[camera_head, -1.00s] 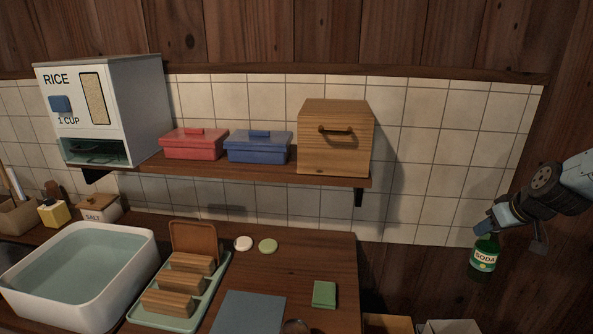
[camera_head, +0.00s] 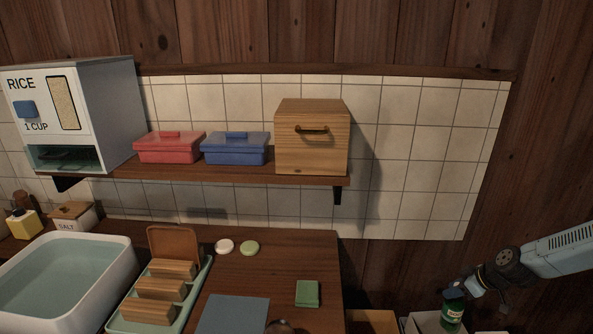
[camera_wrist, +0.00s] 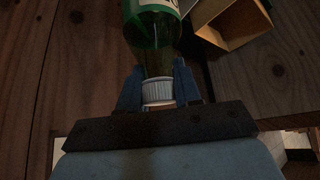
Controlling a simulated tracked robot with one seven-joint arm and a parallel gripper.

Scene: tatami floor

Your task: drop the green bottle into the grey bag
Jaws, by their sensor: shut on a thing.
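The green soda bottle (camera_head: 452,317) hangs at the lower right of the head view, upright, its lower end near the bottom edge. My gripper (camera_head: 458,294) is shut on its neck. In the wrist view the bottle (camera_wrist: 152,30) sits between the two blue fingers of my gripper (camera_wrist: 158,88), which close around the white cap. A pale grey open container (camera_head: 418,324), likely the grey bag, shows only its top at the bottom edge of the head view. The bottle overlaps it in the picture; I cannot tell whether it is above, inside or in front of it.
A brown open box or bag (camera_head: 372,320) stands left of the pale one; a tan open one (camera_wrist: 236,24) shows in the wrist view. The counter (camera_head: 265,260) ends left of them, with a green block (camera_head: 307,293) near its edge. The wooden wall is behind.

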